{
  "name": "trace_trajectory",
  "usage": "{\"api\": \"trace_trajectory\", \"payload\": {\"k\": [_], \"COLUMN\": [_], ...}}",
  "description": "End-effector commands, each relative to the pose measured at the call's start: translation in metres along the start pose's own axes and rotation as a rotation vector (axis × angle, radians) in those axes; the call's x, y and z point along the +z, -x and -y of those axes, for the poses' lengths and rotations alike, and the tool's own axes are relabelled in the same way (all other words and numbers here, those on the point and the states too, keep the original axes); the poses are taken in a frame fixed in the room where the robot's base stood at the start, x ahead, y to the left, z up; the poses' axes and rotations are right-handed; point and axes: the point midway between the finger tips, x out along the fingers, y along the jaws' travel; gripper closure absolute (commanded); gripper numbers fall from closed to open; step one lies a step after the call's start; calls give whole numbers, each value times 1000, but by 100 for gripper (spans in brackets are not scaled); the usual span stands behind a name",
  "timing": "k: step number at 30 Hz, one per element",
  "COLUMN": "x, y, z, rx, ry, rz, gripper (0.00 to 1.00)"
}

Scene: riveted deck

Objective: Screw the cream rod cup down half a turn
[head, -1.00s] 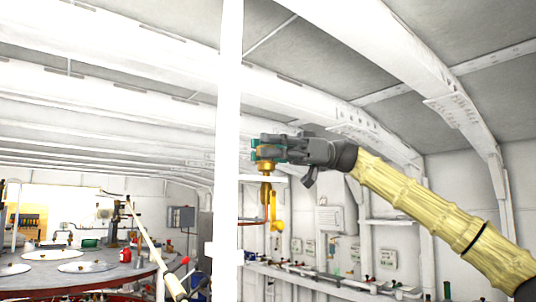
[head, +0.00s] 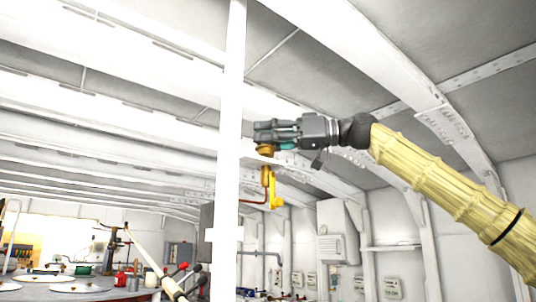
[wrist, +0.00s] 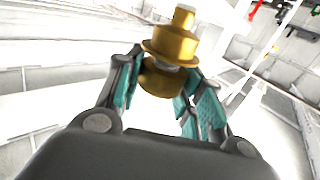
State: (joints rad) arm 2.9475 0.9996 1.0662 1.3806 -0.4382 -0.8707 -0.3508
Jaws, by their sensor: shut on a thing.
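My gripper (head: 276,133), dark grey with teal pads, points left in the head view. It is shut on a round brass-coloured cup (head: 266,150). In the wrist view the cup (wrist: 172,45) sits between the two fingers, with wide collars and a narrower pale-tipped stub. A yellow-orange fitting (head: 278,192) is just below the cup in the head view; I cannot tell whether they touch. A cream rod (head: 142,247) slants over the table at the lower left. I cannot tell whether the cup belongs to it.
A white post (head: 229,180) stands just left of my gripper. The round table (head: 120,294) at the lower left carries discs, a red can and lever handles. White ribs and ceiling beams run overhead. A grey-white wall box (head: 336,218) is behind on the right.

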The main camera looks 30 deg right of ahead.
Motion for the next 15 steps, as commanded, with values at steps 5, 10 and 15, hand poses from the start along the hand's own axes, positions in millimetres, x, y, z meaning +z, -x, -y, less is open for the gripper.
{"api": "trace_trajectory", "payload": {"k": [5, 10, 15], "x": [6, 6, 6], "y": [1, 0, 0], "z": [1, 1, 1], "rx": [102, 197, 292], "ry": [3, 3, 3], "rz": [-4, -4, -5], "gripper": [87, 87, 87]}}
